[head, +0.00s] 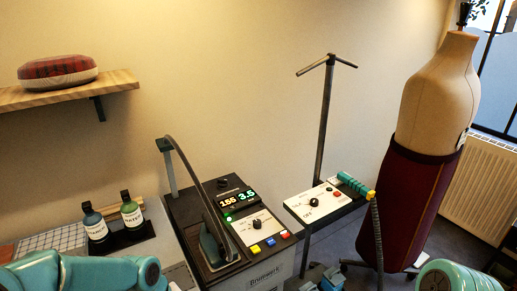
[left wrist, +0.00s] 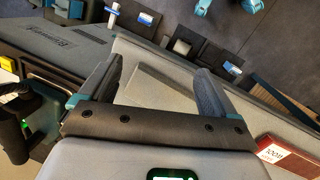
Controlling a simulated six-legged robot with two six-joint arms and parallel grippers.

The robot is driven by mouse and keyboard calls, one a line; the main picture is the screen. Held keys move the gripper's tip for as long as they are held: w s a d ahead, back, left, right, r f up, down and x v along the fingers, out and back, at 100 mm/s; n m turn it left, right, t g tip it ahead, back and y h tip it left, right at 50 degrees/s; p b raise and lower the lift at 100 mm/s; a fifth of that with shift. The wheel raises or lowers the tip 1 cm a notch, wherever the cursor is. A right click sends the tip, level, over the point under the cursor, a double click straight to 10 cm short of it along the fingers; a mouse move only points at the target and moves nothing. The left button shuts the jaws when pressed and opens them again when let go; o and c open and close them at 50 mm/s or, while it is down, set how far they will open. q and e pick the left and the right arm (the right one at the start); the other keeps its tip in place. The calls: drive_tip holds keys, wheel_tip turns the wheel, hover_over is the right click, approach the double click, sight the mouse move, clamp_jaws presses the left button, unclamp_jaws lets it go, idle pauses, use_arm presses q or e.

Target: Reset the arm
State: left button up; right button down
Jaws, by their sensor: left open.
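My left gripper (left wrist: 158,74) shows in the left wrist view with its two dark fingers spread apart. Nothing is between the fingers, and a pale grey surface lies beyond them. In the head view, a teal part of my left arm (head: 85,272) is at the bottom left, and its gripper is out of frame. A teal part of my right arm (head: 460,278) is at the bottom right corner. My right gripper is in neither view.
An iron (head: 216,245) stands on a black control station (head: 183,208) with a lit display. Two bottles (head: 94,226) stand left of it. A white control panel (head: 318,203) and a dress form (head: 437,95) are to the right. A red box (left wrist: 286,158) is right of my left gripper.

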use_arm(q)
drive_tip(key=s+d+f+m+h, duration=0.1)
drive_tip(key=s+d+f+m, duration=0.25)
drive_tip(key=s+f, duration=0.5)
drive_tip(key=s+d+f+m+h, duration=0.1)
drive_tip(key=s+d+f+m, duration=0.25)
drive_tip(key=s+f, duration=0.5)
wheel_tip(320, 180, down, 10)
drive_tip(key=w+b, duration=0.2)
drive_tip(key=b, duration=0.8)
drive_tip(key=shift+w+a+f, duration=0.2)
drive_tip(key=shift+a+f, duration=0.05)
drive_tip(key=shift+w, duration=0.1)
